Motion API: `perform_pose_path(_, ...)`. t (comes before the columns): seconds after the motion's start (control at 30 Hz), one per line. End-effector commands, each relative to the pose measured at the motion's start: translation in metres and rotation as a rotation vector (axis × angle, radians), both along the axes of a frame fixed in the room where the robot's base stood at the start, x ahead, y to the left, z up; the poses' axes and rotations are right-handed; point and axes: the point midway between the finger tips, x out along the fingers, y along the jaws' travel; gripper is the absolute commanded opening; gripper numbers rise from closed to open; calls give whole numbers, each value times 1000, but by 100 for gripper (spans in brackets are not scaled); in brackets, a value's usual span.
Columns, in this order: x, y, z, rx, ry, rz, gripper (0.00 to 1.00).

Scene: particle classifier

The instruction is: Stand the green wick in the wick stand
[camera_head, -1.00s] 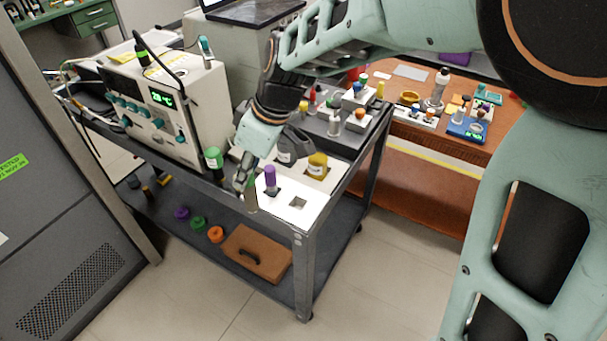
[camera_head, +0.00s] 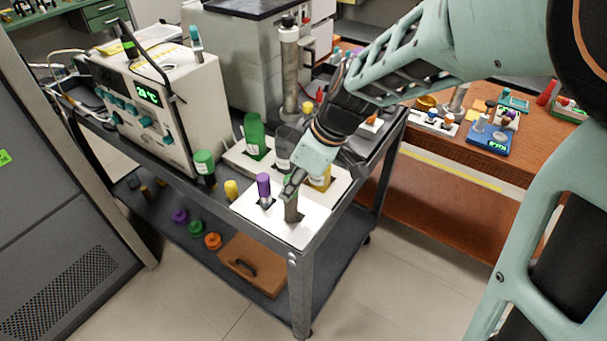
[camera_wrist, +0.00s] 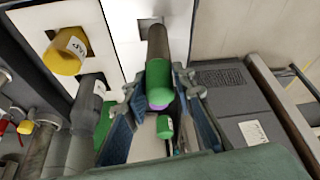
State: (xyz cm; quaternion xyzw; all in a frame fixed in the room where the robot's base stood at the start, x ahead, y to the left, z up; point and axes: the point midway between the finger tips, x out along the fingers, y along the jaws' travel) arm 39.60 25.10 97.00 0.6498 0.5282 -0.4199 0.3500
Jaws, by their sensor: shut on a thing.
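My gripper (camera_head: 292,197) is shut on the green wick, over the white wick stand (camera_head: 288,232). The green wick (camera_head: 291,213) looks upright, with a dark grey body. In the wrist view its green top (camera_wrist: 160,78) is between my fingers (camera_wrist: 158,110) and its dark body (camera_wrist: 157,45) reaches to the stand's square hole (camera_wrist: 145,22). I cannot tell how deep its lower end sits. The purple wick (camera_head: 264,187) stands upright in the stand's other hole, left of my gripper. Its purple top is partly hidden behind the green wick in the wrist view.
Behind the stand, a white holder (camera_head: 238,158) carries a green bottle (camera_head: 254,135), a grey one (camera_head: 284,150) and a yellow one (camera_head: 320,182). A green-capped bottle (camera_head: 204,165) and a small yellow item (camera_head: 231,190) stand left. The cart's front edge is close.

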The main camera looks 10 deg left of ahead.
Motion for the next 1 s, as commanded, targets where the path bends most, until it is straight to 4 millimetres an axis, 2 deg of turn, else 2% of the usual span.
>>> perform_pose_path(0.03, -3, -10, -28, -19, 12, 0, 0)
perform_pose_path(0.1, -5, -13, -39, -22, 13, 2, 0)
perform_pose_path(0.2, -7, -14, -43, -23, 14, 7, 0)
perform_pose_path(0.37, -8, -13, -42, -22, 16, 10, 0)
perform_pose_path(0.4, -8, -14, -42, -23, 15, 9, 26)
perform_pose_path(0.53, -7, -13, -40, -20, 13, 6, 40)
perform_pose_path(0.83, -5, -13, -34, -17, 9, 4, 40)
perform_pose_path(1.0, -6, -20, -13, -15, 7, 1, 40)
